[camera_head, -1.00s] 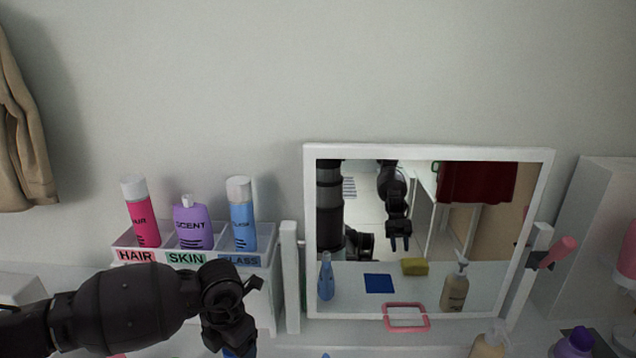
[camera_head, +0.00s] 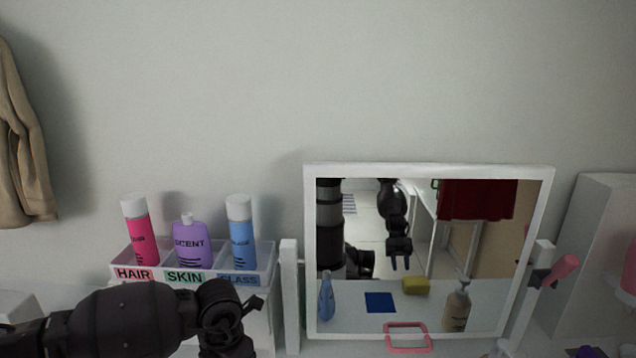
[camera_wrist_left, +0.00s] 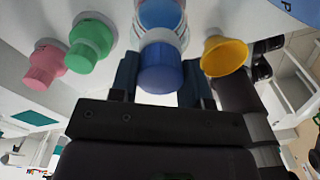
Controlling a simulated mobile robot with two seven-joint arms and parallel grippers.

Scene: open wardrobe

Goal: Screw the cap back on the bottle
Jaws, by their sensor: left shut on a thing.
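In the left wrist view, a dark blue cap (camera_wrist_left: 160,72) is between the two fingers of my left gripper (camera_wrist_left: 160,88), which is shut on it. A light blue round body (camera_wrist_left: 160,13) with a pale collar lies directly beyond the cap, in line with it. I cannot tell whether cap and body touch or how the thread sits. In the head view my left forearm comes in from the left and the wrist reaches the bottom edge; the fingers and cap are out of frame. My right gripper is not directly in view.
Beside the cap stand pink (camera_wrist_left: 44,65), green (camera_wrist_left: 90,42) and yellow (camera_wrist_left: 224,54) capped items. A labelled organizer (camera_head: 265,262) holds three bottles behind my arm. A white-framed mirror (camera_head: 430,170) stands right; it reflects a dark gripper, bottles and a sponge.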

